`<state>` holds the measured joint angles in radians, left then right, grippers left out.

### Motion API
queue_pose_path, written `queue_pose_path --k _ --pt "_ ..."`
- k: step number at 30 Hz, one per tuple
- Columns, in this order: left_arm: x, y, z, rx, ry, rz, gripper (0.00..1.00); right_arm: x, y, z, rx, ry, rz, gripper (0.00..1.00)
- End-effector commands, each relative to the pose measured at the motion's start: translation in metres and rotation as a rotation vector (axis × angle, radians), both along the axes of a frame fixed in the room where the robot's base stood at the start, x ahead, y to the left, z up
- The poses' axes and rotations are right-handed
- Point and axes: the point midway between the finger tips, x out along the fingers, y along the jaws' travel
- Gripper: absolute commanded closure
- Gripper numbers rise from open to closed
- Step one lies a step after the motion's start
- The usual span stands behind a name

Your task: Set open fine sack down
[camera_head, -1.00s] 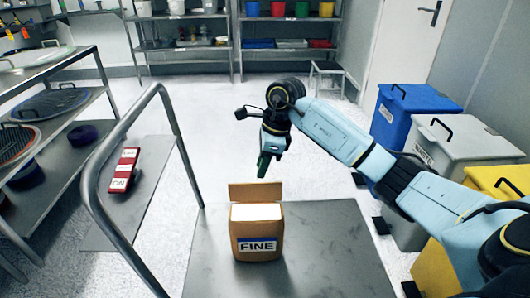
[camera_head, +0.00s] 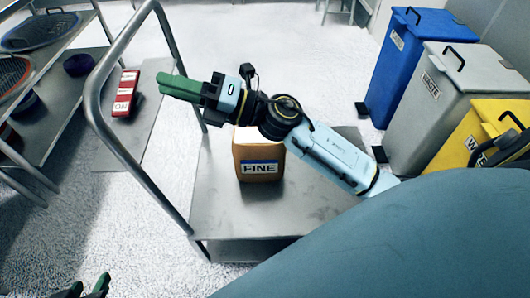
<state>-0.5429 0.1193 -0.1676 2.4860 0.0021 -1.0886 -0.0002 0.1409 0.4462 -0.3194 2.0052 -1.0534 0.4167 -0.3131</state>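The brown sack marked FINE (camera_head: 260,170) stands upright on the grey cart platform (camera_head: 225,215).
The cart's metal handle (camera_head: 98,115) rises left of the sack. A red ON box (camera_head: 126,93) lies on a grey surface beyond it. A shelf with sieves (camera_head: 40,30) is at the left. Blue (camera_head: 415,45), grey (camera_head: 430,95) and yellow (camera_head: 490,135) bins stand at the right.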

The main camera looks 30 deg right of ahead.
Motion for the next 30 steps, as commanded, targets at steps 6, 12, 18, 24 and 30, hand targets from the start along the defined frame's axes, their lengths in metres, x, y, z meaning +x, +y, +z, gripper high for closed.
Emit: queue_pose_path --k 6,12,18,24,30 --pt "0.0 0.0 0.0 0.0 0.0 0.0 0.64 -0.005 -0.06 -0.024 0.643 0.5 -0.27 0.73" --pt "0.0 0.0 0.0 -0.001 0.0 -0.001 0.64 -0.046 -0.098 -0.112 1.111 1.06 -0.527 0.73" --pt "0.0 0.0 0.0 -0.001 0.0 -0.001 0.64 -0.115 -0.092 -0.182 1.36 1.534 -0.721 0.73" --pt "0.0 0.0 0.0 -0.001 0.0 -0.001 0.64 -0.15 -0.082 -0.203 1.427 1.733 -0.798 0.73" --pt "0.0 0.0 0.0 -0.001 0.0 -0.001 0.64 -0.152 -0.081 -0.204 1.429 1.745 -0.802 0.73"
